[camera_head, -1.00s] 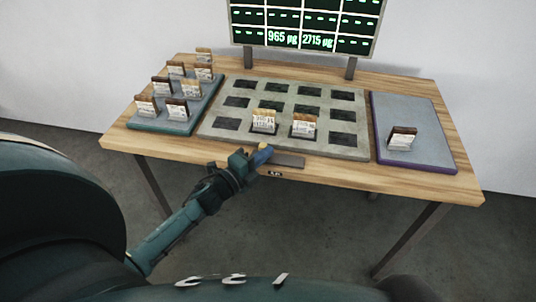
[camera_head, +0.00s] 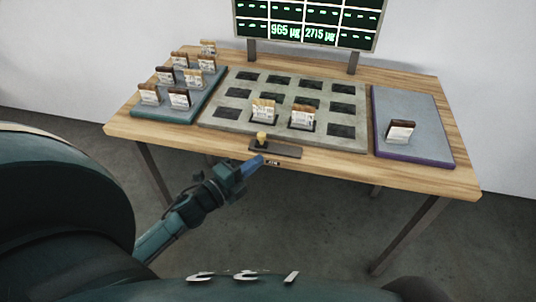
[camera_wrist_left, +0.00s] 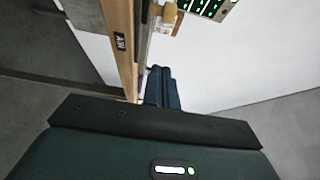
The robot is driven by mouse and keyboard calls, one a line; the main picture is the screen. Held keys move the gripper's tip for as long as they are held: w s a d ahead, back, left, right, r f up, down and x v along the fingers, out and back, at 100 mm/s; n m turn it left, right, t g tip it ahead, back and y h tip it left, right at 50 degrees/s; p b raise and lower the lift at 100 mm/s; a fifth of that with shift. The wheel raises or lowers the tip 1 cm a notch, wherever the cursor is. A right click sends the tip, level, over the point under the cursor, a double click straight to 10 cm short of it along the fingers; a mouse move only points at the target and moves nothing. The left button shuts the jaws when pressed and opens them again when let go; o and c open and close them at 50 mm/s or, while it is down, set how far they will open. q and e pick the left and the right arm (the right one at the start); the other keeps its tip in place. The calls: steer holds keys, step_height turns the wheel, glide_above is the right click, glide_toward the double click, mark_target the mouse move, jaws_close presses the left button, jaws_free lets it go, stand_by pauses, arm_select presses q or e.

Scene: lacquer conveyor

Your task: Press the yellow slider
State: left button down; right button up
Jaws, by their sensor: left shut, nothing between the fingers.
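The yellow slider (camera_head: 262,139) is a small upright knob at the left end of a dark track (camera_head: 288,151) on the table's front edge strip. A yellowish knob also shows at the top of the left wrist view (camera_wrist_left: 168,12). My left gripper (camera_head: 258,160) is shut and empty, in front of the table's front edge and just below the slider in the head view. It is apart from the knob. Its closed fingers also show in the left wrist view (camera_wrist_left: 158,72). My right gripper is not in view.
A grey board (camera_head: 222,115) with square recesses lies behind the slider and holds two cards. A left tray (camera_head: 150,112) holds several cards; the right tray (camera_head: 410,105) holds one (camera_head: 401,131). A display (camera_head: 310,22) stands at the back. A small label (camera_head: 272,162) is on the table edge.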

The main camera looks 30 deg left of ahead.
arm_select(q)
steer(key=shift+v, duration=1.15)
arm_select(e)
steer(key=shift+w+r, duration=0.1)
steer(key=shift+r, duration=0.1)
arm_select(q)
steer(key=shift+d, duration=0.1)
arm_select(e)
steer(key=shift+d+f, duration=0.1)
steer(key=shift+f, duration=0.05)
arm_select(q)
steer(key=s+d+f+n+g+p, duration=0.2)
steer(key=s+d+n, duration=0.4)
steer(key=n, duration=0.3)
steer(key=s+d+f+n+g+y+p, duration=0.1)
steer(key=s+d+f+n+g, duration=0.2)
steer(key=s+d+n, duration=0.3)
steer(key=d+n+g, duration=0.1)
steer(key=d+n, duration=0.1)
steer(key=n, duration=0.1)
steer(key=shift+g+y+p, duration=0.3)
steer(key=shift+g+p, duration=0.1)
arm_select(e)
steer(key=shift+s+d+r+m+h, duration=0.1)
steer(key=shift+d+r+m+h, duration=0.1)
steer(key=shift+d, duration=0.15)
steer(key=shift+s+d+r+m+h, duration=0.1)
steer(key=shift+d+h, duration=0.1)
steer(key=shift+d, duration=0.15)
